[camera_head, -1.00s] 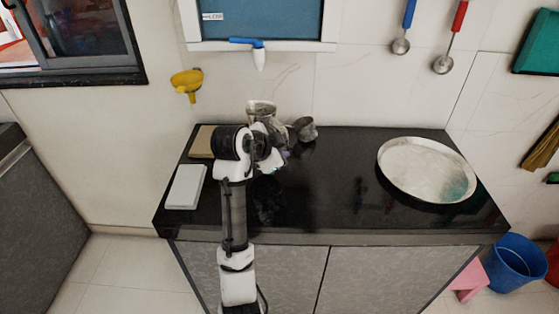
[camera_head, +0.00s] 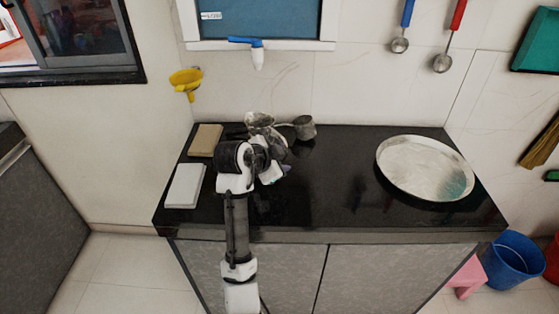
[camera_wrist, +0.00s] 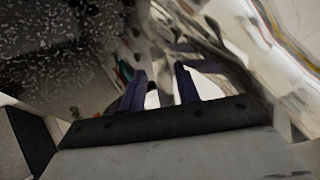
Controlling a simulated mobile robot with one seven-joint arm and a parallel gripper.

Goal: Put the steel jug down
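The steel jug (camera_head: 257,120) is at the back of the black counter, left of the middle, just beyond my arm's wrist. It looks tilted, and its lower part is hidden by my arm. In the wrist view its shiny curved wall (camera_wrist: 225,50) fills the upper right, very close. My gripper (camera_wrist: 160,90) has its two dark fingers a little apart, with a bright sliver between them; they appear shut on part of the jug. Whether the jug's base touches the counter is hidden.
A brown block (camera_head: 205,140) and a white block (camera_head: 185,186) lie at the left. A large round steel tray (camera_head: 425,168) lies at the right. The counter between my arm and the tray is clear.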

